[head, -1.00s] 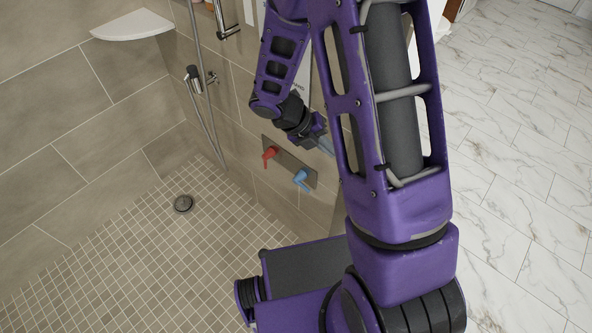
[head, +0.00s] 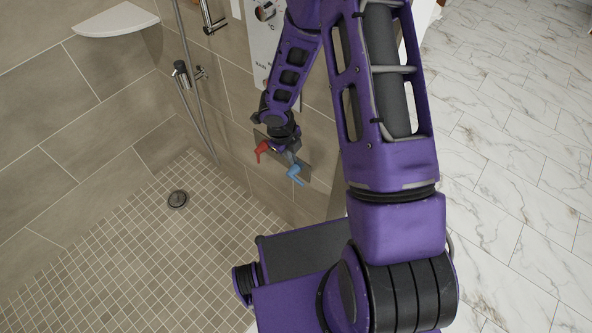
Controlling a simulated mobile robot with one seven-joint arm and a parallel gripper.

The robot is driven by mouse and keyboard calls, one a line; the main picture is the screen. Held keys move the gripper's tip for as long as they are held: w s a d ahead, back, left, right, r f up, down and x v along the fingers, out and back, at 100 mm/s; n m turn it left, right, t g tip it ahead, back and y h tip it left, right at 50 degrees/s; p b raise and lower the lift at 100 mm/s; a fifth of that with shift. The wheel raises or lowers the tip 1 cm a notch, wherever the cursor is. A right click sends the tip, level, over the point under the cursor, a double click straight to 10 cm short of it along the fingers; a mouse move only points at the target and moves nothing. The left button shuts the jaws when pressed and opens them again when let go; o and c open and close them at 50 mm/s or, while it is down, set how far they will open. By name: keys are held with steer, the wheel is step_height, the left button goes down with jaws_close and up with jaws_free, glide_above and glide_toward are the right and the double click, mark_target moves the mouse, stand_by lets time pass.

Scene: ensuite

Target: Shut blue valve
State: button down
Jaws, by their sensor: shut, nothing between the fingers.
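The blue valve (head: 295,173) is a small blue lever on a metal plate (head: 304,160) low on the tiled shower wall. A red valve (head: 262,150) sits to its left on the same plate. My gripper (head: 291,158) points down at the plate, between the two valves and close to the blue one. Its fingers are small in view and look shut with nothing in them. I cannot tell whether they touch the blue lever. My gripper's body hides part of the plate's upper part.
A shower hose and hand shower (head: 181,72) hang on the wall to the left. A white corner shelf (head: 117,20) is at the upper left. A round drain (head: 177,199) lies in the mosaic floor. The shower floor is clear. Marble tiles (head: 520,130) cover the floor at the right.

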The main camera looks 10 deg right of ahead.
mark_target(299, 181)
steer(key=f, duration=0.4)
steer(key=w+d+f+b, duration=0.1)
steer(key=f, duration=0.4)
steer(key=d+f+b, duration=0.1)
steer(key=f, duration=0.3)
steer(key=shift+w+d+f, duration=0.15)
steer(key=shift+w+f, duration=0.05)
steer(key=shift+f, duration=0.1)
